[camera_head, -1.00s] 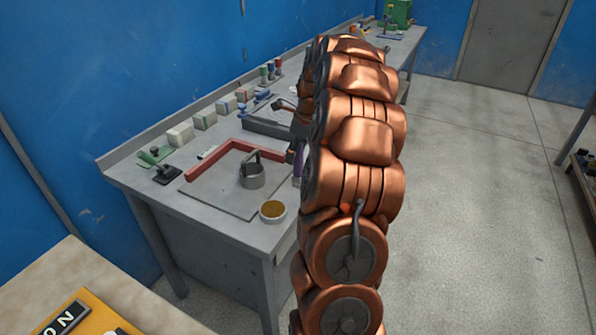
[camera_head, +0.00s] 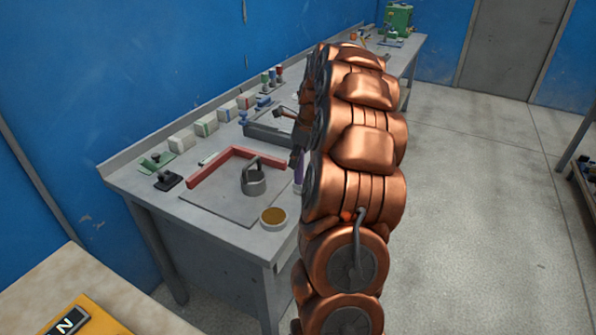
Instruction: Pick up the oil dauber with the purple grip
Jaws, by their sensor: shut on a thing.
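The oil dauber with the purple grip (camera_head: 299,172) shows as a narrow purple strip at the left edge of my copper arm, over the right side of the near bench end. My gripper (camera_head: 297,157) is dark and mostly hidden behind the arm. It is shut on the dauber near the upper part of the grip. The dauber looks roughly upright. Its lower end is hidden, so I cannot tell whether it touches the bench.
The grey bench (camera_head: 228,239) holds a red angled frame (camera_head: 222,170), a grey handled weight (camera_head: 253,181) and a round tin of brown stuff (camera_head: 273,217). Several pale blocks line the wall. A yellow panel (camera_head: 95,322) lies on a nearer table. Open floor is at right.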

